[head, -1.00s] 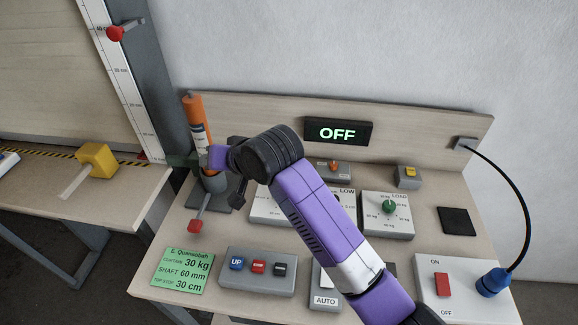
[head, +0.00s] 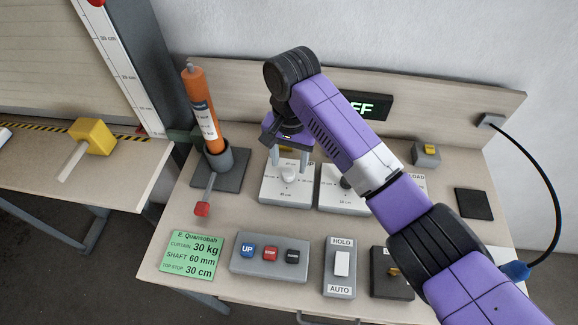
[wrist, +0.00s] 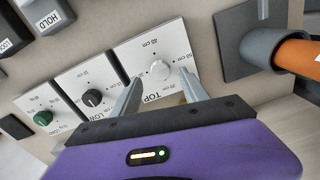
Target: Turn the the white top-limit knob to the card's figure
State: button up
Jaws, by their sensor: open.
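The white top-limit knob (head: 289,174) sits on a white-faced box (head: 272,194) marked in cm. In the wrist view the knob (wrist: 159,70) shows with the word TOP and figures around it. My gripper (head: 290,170) points down over this box, open. In the wrist view its two fingers (wrist: 160,88) stand apart on either side of the knob, with no clear grip on it. The green card (head: 191,257) at the front left reads curtain 30 kg, shaft 60 mm, top stop 30 cm. The knob's exact setting is too small to tell.
The LOW knob box (wrist: 92,97) and green LOAD knob (wrist: 43,118) stand beside it. An orange cylinder (head: 201,110) rises from a holder at left, near a red-tipped lever (head: 203,208). In front are a button box (head: 270,257) and a HOLD/AUTO switch (head: 341,266).

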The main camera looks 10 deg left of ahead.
aim_at(288, 173)
jog(key=shift+a+f, duration=0.1)
jog(key=shift+f, duration=1.9)
grip_shut()
